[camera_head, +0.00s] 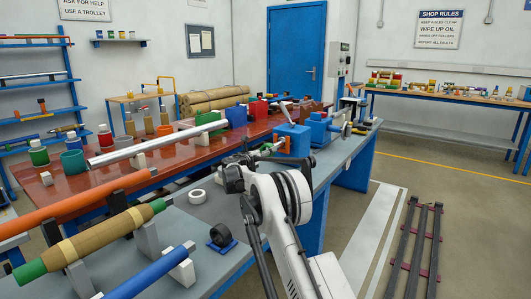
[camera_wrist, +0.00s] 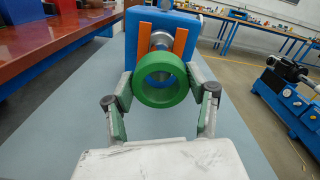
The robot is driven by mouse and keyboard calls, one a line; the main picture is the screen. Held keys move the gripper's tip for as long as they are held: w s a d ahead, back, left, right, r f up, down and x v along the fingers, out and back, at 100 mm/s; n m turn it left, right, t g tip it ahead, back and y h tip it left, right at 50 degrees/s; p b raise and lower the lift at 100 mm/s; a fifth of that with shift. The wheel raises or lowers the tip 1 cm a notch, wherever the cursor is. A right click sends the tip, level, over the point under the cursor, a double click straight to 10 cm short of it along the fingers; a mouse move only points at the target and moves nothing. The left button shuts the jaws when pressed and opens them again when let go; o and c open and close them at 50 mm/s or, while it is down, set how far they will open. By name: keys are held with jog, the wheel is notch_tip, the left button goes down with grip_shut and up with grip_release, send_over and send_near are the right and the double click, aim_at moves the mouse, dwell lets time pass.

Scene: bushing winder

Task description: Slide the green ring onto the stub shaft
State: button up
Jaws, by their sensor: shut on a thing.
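The green ring (camera_wrist: 160,97) is held between the two fingers of my gripper (camera_wrist: 161,86), its open hole facing the wrist camera. Behind it, the metallic stub shaft (camera_wrist: 161,40) sticks out of a blue block (camera_wrist: 184,22) between two orange strips. The ring overlaps the shaft in the wrist view and hides part of it. I cannot tell whether the shaft's end is inside the ring. In the head view my gripper (camera_head: 262,152) is just left of the blue block (camera_head: 292,142), mostly hidden by my arm.
The grey bench top (camera_wrist: 75,125) is clear around the gripper. A red-brown table (camera_wrist: 42,35) runs along the left. A white ring (camera_head: 197,197) and a black roller on a blue base (camera_head: 221,236) are on the near bench. Another blue device (camera_wrist: 290,95) stands at right.

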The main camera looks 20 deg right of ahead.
aim_at(276, 145)
jog(key=shift+p+x, duration=0.4)
jog(key=shift+x, duration=3.8)
dwell(0.9)
jog(key=shift+b+v, duration=0.35)
jog(key=shift+v, duration=0.85)
dwell(1.7)
